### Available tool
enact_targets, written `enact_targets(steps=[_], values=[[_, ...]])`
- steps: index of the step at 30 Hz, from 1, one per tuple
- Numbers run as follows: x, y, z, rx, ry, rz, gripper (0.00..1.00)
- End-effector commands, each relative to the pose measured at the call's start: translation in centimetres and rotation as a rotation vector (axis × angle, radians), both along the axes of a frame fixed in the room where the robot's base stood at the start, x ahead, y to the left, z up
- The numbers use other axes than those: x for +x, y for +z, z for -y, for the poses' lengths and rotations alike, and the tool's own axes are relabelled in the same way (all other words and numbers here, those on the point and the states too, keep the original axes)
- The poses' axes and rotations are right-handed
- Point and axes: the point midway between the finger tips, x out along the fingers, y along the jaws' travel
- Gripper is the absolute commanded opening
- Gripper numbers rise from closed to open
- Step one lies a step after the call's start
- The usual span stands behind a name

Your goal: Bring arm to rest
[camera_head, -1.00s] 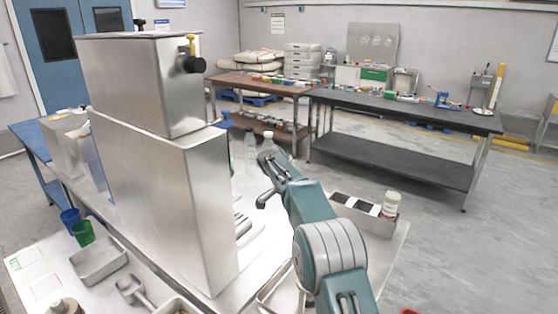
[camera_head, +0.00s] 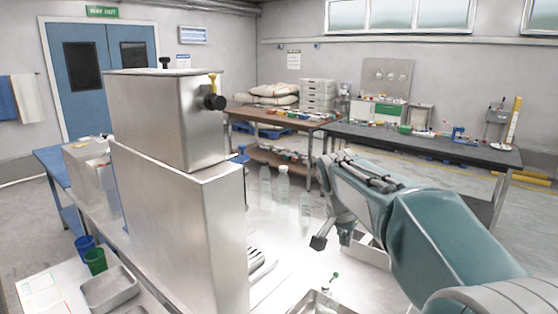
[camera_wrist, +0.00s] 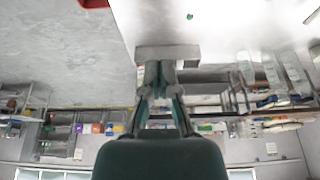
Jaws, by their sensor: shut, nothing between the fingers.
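My teal arm reaches in from the lower right of the head view. My gripper (camera_head: 322,240) hangs at its end over the right part of the bright work table, right of the tall steel grinder body (camera_head: 175,205). It holds nothing. In the wrist view the two fingers of my gripper (camera_wrist: 160,68) come together at the picture's middle, with no object between them. A grey metal container (camera_wrist: 167,52) shows just past the fingertips; I cannot tell whether they touch.
Clear bottles (camera_head: 283,184) stand on the table behind my gripper. A metal tray (camera_head: 318,303) with small items lies in front. Green (camera_head: 95,260) and blue cups stand at left. A dark bench (camera_head: 420,145) crosses the back right. Open floor lies between.

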Motion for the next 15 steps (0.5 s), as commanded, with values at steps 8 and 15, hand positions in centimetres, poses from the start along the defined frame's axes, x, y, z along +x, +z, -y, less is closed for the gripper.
enact_targets(steps=[8,15], values=[[-6.4,1.5,0.5,0.007,0.149,0.016,0.00],[-11.9,1.6,0.9,0.006,0.276,0.041,0.00]])
